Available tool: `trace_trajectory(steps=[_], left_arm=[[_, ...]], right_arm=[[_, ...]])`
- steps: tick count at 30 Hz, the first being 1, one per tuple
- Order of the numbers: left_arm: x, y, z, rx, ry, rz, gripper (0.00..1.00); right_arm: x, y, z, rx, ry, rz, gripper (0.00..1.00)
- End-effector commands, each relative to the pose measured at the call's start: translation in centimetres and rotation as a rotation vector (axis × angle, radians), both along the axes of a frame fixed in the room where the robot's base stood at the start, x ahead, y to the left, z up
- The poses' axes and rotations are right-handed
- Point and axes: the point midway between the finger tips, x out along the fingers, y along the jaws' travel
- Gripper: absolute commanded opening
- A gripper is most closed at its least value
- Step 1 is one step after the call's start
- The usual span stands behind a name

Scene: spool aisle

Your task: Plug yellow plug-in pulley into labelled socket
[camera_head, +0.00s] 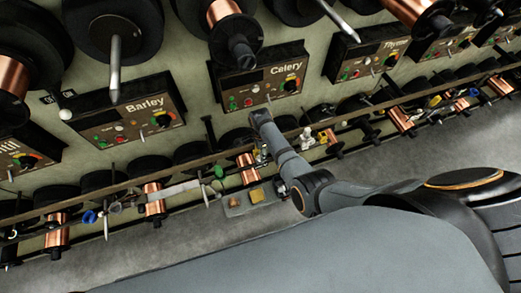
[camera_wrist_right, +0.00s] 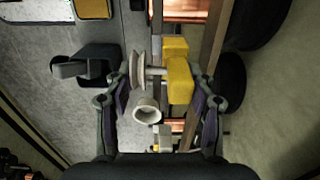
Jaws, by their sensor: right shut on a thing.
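The yellow plug-in pulley is a yellow block (camera_wrist_right: 180,82) with a grey shaft and a grooved grey wheel (camera_wrist_right: 138,70). In the right wrist view it sits between the fingertips of my right gripper (camera_wrist_right: 160,88), which is shut on it. A pale grey ring-like cylinder (camera_wrist_right: 147,108) shows just below the wheel; I cannot tell whether it is attached. In the head view my right arm reaches to the shelf under the Celery panel, and its fingers are not clearly visible. Labelled panels Barley (camera_head: 130,108) and Celery (camera_head: 262,83) face me. My left gripper is not in view.
A wooden rail (camera_head: 110,190) runs below the panels, with copper spools (camera_head: 153,198) and small parts along it. A grey tray (camera_head: 233,207) with yellowish pieces lies below. Large dark spools overhang the panels. The grey floor in front looks clear.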

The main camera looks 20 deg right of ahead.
Motion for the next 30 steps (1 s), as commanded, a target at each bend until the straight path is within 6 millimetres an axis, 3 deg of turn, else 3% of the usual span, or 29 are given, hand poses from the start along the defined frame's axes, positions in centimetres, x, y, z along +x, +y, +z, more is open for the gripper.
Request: trace_trajectory(steps=[1,7,18,23,30], left_arm=[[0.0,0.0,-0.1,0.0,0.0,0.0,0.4],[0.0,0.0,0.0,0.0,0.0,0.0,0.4],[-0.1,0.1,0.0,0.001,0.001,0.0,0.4],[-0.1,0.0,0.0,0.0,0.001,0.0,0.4],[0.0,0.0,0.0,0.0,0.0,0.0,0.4]], right_arm=[[0.1,0.0,-0.1,0.0,-0.001,0.0,0.56],[0.0,0.0,0.0,0.0,-0.001,0.0,0.81],[0.0,0.0,0.4,0.0,0.0,0.0,0.81],[0.1,0.1,3.1,0.002,-0.004,-0.002,0.81],[0.1,0.0,8.9,0.001,-0.003,-0.001,0.81]])
